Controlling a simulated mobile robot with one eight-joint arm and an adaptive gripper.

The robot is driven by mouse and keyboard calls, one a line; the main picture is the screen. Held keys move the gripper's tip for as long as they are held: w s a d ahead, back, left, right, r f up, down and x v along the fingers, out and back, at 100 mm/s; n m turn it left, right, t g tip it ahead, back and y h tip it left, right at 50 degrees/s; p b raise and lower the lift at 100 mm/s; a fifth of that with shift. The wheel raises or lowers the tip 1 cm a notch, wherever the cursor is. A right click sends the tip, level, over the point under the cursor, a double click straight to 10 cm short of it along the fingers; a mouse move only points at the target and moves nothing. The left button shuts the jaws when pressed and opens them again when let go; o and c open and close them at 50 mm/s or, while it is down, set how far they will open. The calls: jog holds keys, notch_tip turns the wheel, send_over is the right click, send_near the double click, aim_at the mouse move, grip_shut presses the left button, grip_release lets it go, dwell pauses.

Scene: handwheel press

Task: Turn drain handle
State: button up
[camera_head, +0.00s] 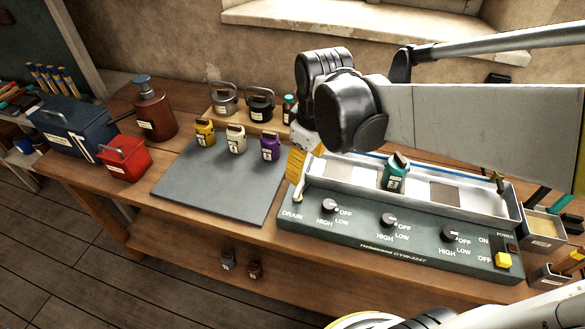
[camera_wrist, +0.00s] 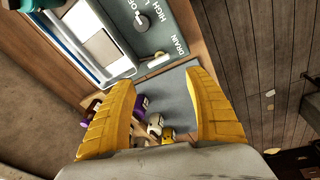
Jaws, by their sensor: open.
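The drain handle is a small pale metal lever (camera_head: 298,196) at the left end of the grey-green panel (camera_head: 345,229), just above the DRAIN label. It also shows in the wrist view (camera_wrist: 158,58), beyond and between my fingertips. My gripper (camera_head: 296,172) has yellow fingers and hangs over the panel's left end, close above the handle. In the wrist view my gripper (camera_wrist: 160,80) is open with nothing between its fingers. In the head view the near finger hides most of the other, and I cannot tell whether it touches the handle.
Black knobs (camera_head: 328,206) line the panel's front. A red box (camera_head: 125,158) stands farther left.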

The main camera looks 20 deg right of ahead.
aim_at(298, 189)
jog(key=w+f+n, duration=0.1)
jog(key=f, duration=0.3)
jog(key=w+f+n+g+b, duration=0.1)
jog(key=w+f, duration=0.1)
jog(key=f, duration=0.3)
jog(key=w+f+n+g+b, duration=0.1)
jog(key=f, duration=0.4)
jog(key=shift+w+f+n, duration=0.15)
jog(key=shift+f+n, duration=0.1)
jog(key=shift+n, duration=0.15)
jog(key=c, duration=0.9)
